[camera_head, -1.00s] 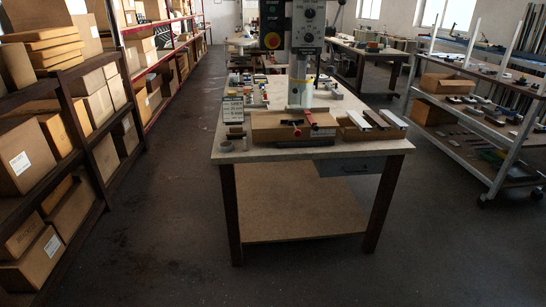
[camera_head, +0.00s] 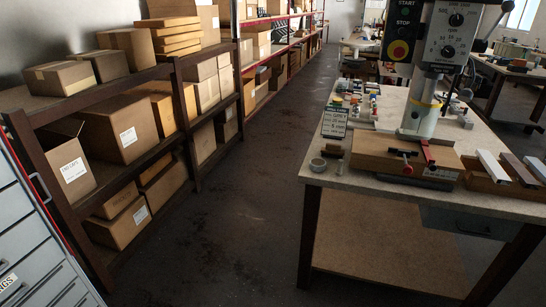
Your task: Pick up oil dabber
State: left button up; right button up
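No gripper of mine is in view. I cannot surely tell the oil dabber at this size. On the near left corner of the workbench (camera_head: 390,190) stands a small round grey pot (camera_head: 318,164). A tiny light upright piece (camera_head: 340,169) stands just right of it, and a small dark block (camera_head: 333,150) lies behind. I cannot tell whether one of these is the dabber.
A drill press (camera_head: 420,100) stands on the bench behind a wooden board (camera_head: 385,155) with red-handled clamps. Profiles (camera_head: 492,165) lie at right, and a sign (camera_head: 335,122) stands at left. Box shelves (camera_head: 155,75) and a grey drawer cabinet (camera_head: 35,240) line the left. The aisle floor (camera_head: 240,210) is clear.

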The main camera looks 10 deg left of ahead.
aim_at(339, 172)
jog(key=u, duration=0.2)
jog(key=i, duration=1.1)
jog(key=z, duration=0.85)
jog(key=i, duration=0.55)
jog(key=z, duration=0.65)
